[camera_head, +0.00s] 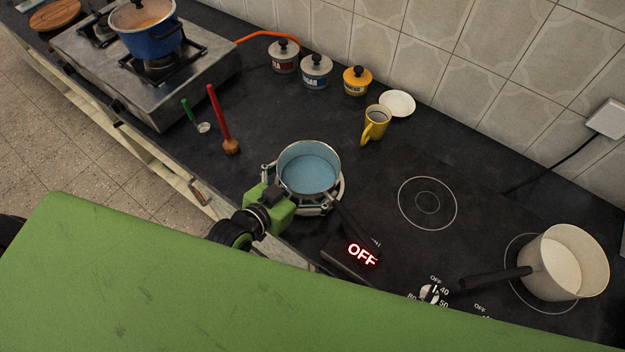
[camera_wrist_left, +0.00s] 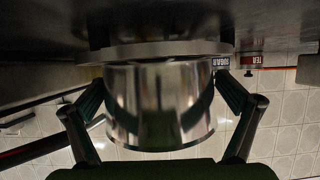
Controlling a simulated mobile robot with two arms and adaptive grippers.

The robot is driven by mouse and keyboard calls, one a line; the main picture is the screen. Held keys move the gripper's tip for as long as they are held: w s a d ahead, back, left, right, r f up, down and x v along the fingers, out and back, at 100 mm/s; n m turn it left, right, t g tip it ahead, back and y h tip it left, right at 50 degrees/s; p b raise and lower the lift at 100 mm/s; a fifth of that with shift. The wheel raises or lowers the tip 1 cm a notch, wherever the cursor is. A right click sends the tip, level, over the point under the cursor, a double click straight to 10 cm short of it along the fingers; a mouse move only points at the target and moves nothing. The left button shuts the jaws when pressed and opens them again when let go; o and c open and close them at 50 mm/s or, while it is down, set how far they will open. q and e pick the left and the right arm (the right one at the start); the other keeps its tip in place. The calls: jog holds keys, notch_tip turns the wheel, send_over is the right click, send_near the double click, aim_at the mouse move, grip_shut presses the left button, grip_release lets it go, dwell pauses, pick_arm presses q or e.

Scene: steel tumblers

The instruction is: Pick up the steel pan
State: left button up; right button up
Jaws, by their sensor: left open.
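The steel pan (camera_head: 308,168), shiny outside and pale blue inside, stands upright on a round plate (camera_head: 341,190) behind a glowing OFF display. Its dark handle points to the lower right. My left gripper (camera_head: 297,188) is at the pan's near side, low down, with a finger on either side of it. In the left wrist view, the shiny pan wall (camera_wrist_left: 160,105) fills the space between the two open fingers. I cannot tell whether either finger touches the pan. My right gripper is not in view.
A cream pot (camera_head: 572,262) stands on the hob at right. A yellow mug (camera_head: 375,124), white saucer (camera_head: 397,103) and several lidded jars stand behind. A red-handled brush (camera_head: 219,115) lies left. A blue pot (camera_head: 146,32) stands on the steel stove.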

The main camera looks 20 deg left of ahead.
pick_arm(q)
jog(key=shift+w+d+f, duration=0.15)
jog(key=shift+w, duration=0.15)
jog(key=shift+s, duration=0.1)
jog(key=c, duration=1.4)
jog(key=shift+c, duration=0.2)
jog(key=shift+r, duration=0.25)
